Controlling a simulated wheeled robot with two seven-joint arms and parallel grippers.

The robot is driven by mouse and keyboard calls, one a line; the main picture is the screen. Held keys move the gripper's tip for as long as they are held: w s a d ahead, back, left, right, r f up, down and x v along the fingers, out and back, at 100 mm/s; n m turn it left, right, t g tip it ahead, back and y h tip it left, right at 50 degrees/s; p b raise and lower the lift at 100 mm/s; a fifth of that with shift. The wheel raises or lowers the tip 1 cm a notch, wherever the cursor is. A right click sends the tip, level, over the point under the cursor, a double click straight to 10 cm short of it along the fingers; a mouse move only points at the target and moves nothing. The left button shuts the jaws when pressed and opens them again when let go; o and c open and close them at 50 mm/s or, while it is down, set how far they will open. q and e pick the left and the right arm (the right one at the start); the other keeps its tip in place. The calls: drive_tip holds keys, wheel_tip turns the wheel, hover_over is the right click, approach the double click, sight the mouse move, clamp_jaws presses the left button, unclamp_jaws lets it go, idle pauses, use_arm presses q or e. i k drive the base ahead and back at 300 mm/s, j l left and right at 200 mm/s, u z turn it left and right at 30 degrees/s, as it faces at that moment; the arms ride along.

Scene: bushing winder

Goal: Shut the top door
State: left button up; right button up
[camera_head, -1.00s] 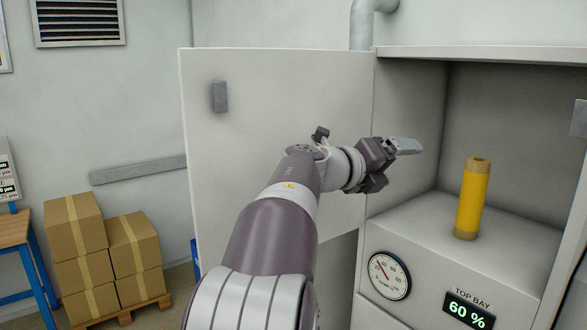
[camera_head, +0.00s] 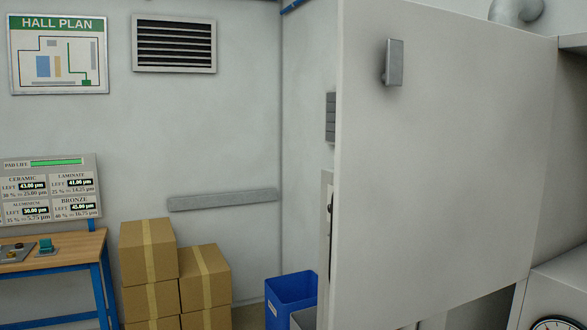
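The top door (camera_head: 440,170) is a large pale grey panel, standing open and filling the right half of the view. A small grey handle block (camera_head: 394,62) sits near its upper left corner. The door's right side meets the cabinet (camera_head: 572,170), of which only a strip shows at the right edge, so most of the top bay is out of view. Neither of my grippers is in view.
A wooden bench (camera_head: 75,250) with blue legs stands at the left. Stacked cardboard boxes (camera_head: 148,252) are beside it. A blue bin (camera_head: 291,296) stands near the door's free edge. A gauge (camera_head: 556,323) shows at the bottom right.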

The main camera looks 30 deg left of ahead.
sight(439, 175)
drive_tip(key=i+j+u, duration=0.2)
drive_tip(key=j+u, duration=0.15)
drive_tip(key=i+j+u, duration=0.2)
drive_tip(key=u, duration=0.2)
drive_tip(key=j, duration=0.1)
